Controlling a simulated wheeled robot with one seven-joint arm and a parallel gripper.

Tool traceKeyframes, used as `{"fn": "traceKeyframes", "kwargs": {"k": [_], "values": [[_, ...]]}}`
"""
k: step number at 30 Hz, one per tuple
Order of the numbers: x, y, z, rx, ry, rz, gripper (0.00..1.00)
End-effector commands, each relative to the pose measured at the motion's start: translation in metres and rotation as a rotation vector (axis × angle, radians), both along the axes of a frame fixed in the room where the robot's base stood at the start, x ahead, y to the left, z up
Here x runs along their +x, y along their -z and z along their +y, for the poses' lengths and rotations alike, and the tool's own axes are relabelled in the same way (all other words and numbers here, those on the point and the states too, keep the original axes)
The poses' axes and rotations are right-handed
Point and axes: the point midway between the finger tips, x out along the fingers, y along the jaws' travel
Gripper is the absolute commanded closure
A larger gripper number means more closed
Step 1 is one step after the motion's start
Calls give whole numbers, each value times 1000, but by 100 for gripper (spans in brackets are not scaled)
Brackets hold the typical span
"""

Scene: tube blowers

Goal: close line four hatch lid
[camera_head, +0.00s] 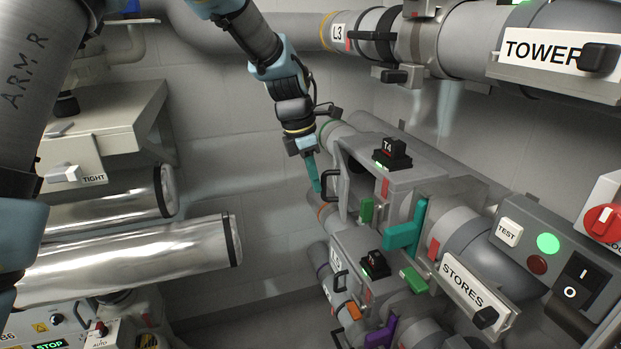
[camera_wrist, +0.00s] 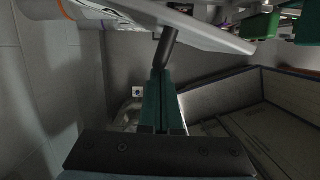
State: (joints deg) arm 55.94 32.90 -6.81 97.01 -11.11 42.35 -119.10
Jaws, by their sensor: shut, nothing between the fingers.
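The line four hatch is in the grey T4 housing (camera_head: 405,180) at centre right in the head view. Its opening (camera_head: 353,185) shows dark inside. The lid (camera_head: 338,162) stands swung out on the left side of the opening, nearly edge-on, with a dark handle (camera_head: 325,184) on its outer face. In the wrist view the lid seems to be the pale panel (camera_wrist: 205,32) across the top, with the dark handle bar (camera_wrist: 167,47) below it. My gripper (camera_head: 315,188) has teal fingers, shut and empty, beside the handle. In the wrist view the fingertips (camera_wrist: 161,72) overlap the bar; contact is unclear.
A green latch (camera_head: 366,210) and a larger teal lever (camera_head: 405,235) stick out near the opening. The L5 housing (camera_head: 370,250) lies below with its own handle. The L3 pipe (camera_head: 380,35) runs above. Silver cylinders (camera_head: 140,262) lie left; the gap between is free.

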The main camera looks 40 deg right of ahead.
Motion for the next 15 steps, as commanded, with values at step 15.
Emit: {"fn": "traceKeyframes", "kwargs": {"k": [15], "values": [[-36, -1, -27, -1, -171, 0, 100]]}}
